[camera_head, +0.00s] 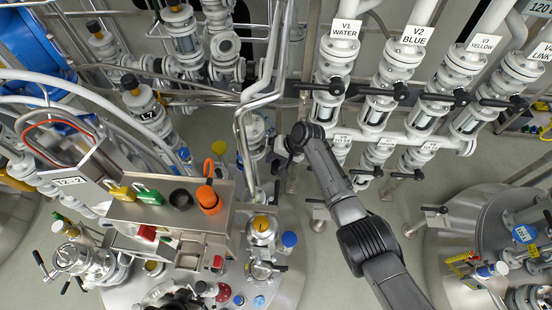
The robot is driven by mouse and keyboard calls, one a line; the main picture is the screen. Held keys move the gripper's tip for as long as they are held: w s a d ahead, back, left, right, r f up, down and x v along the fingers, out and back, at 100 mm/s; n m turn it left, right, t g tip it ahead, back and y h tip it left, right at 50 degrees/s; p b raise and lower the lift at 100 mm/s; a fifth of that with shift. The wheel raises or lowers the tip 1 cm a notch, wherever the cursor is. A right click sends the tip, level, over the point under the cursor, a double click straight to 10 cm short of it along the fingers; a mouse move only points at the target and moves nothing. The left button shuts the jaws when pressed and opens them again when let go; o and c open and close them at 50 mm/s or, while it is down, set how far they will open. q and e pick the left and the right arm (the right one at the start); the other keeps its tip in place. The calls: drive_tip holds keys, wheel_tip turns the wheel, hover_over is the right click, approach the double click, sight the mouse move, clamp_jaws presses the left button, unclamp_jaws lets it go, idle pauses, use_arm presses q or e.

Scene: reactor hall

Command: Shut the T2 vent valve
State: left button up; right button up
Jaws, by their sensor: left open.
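A sign (71,181) that seems to read T2 stands at the left, by a steel box above a round vessel lid (288,282). Several valves and fittings sit on this lid, among them a steel one with a yellow top (262,226). I cannot read a vent label, so I cannot tell which is the T2 vent valve. My left gripper (178,299) seems to be the dark shape at the bottom edge, open, mostly cut off. My right arm reaches up from the bottom; its gripper (283,160) is near a vertical pipe, its fingers unclear.
Valves labelled V1 WATER (328,75), V2 BLUE (393,75) and V3 YELLOW (453,80) hang at the upper right with black handles. The steel box (140,212) carries padlocks and an orange item (209,199). Another vessel (455,235) stands at the right. Floor shows between vessels.

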drive_tip(key=shift+o, duration=0.4)
drive_tip(key=b+v, duration=0.1)
drive_tip(key=v, duration=1.3)
drive_tip(key=shift+a, duration=0.1)
drive_tip(key=shift+n, duration=0.3)
